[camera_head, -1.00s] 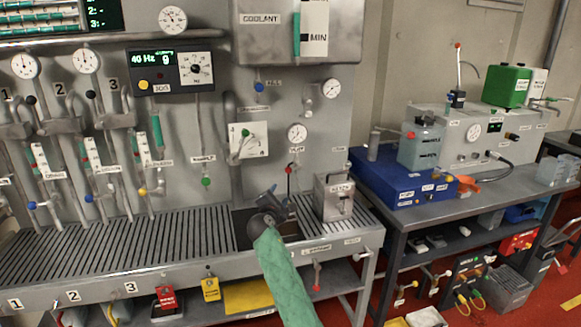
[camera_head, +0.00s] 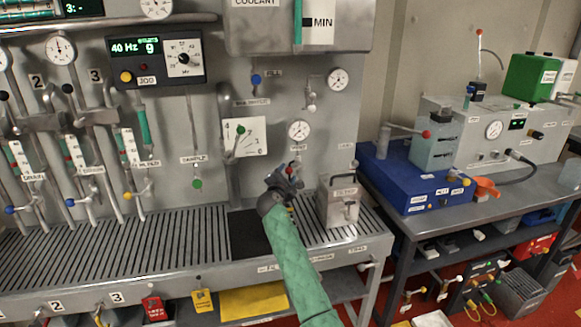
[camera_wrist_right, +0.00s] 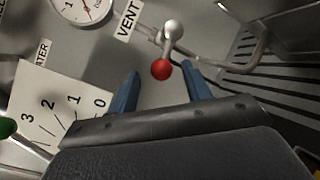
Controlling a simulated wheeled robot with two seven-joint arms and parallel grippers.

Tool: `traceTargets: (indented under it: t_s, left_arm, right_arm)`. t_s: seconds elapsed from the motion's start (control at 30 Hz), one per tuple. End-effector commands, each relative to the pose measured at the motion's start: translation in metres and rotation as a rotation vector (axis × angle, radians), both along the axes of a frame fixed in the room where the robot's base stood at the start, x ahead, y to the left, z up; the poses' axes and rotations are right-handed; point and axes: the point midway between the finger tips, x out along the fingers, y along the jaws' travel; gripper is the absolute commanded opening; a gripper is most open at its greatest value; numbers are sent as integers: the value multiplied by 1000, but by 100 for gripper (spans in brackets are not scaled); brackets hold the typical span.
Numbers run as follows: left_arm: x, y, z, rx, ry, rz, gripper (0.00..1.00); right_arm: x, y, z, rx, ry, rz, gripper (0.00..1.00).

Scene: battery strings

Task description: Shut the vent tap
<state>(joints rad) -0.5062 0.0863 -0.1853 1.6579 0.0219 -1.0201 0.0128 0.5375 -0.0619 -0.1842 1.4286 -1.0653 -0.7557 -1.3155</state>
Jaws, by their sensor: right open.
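The vent tap shows in the right wrist view as a short lever with a red ball (camera_wrist_right: 160,69) and a pale round end (camera_wrist_right: 173,30), beside the VENT label (camera_wrist_right: 127,20). My right gripper (camera_wrist_right: 162,86) is open, its two blue fingers spread with the red ball just beyond and between their tips in the picture. I cannot tell the gap in depth. In the head view, the tap's red ball (camera_head: 289,170) shows right at the tip of my right gripper (camera_head: 286,180), which partly covers the tap area below the gauge. My left gripper is out of view.
A dial plate (camera_head: 244,137) with a green-knobbed lever is left of the tap. A gauge (camera_head: 299,131) sits above it. A metal box (camera_head: 339,202) stands close on the right, on the slatted tray (camera_head: 120,250). A bent pipe (camera_wrist_right: 240,66) runs beside the tap.

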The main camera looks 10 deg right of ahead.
Motion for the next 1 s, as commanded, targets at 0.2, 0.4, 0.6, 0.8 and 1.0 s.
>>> traceTargets:
  t_s: [0.2, 0.4, 0.6, 0.8, 1.0]
  left_arm:
    - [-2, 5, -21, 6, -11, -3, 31]
    - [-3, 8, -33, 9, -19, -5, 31]
    - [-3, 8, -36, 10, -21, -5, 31]
    - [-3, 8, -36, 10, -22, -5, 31]
    - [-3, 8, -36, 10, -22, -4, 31]
  right_arm:
    - [29, -14, 3, -1, 1, -1, 48]
    - [43, -21, 1, 0, 1, -1, 48]
    - [46, -22, 0, 1, 0, 0, 48]
    - [45, -23, 0, 1, 0, 0, 35]
    - [45, -22, 0, 1, 0, 0, 4]
